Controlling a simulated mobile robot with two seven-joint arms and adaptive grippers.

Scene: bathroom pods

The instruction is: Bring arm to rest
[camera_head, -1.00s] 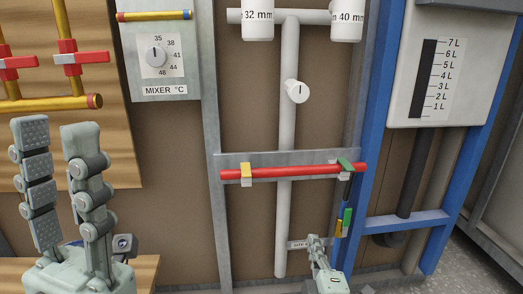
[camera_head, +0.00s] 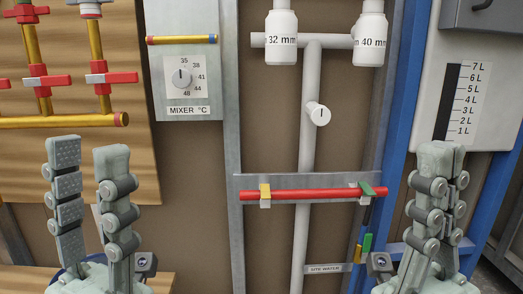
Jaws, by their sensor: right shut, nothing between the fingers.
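My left gripper (camera_head: 88,152) stands upright at the lower left, with its two grey fingers apart and nothing between them. It is in front of the wooden panel and the brown wall. My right gripper (camera_head: 438,155) stands upright at the lower right with its fingers closed together and empty. It is in front of the blue frame post and below the litre scale, clear of the red pipe (camera_head: 310,194). My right gripper hides part of the blue frame behind it.
The red pipe carries a yellow clip (camera_head: 265,195) and a green clip (camera_head: 367,190). A white pipe (camera_head: 308,120) with a valve knob (camera_head: 318,114) runs down the middle. The mixer dial (camera_head: 182,77), yellow pipework (camera_head: 60,121) and litre tank (camera_head: 480,105) stand around. The wall between my grippers is unobstructed by my arms.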

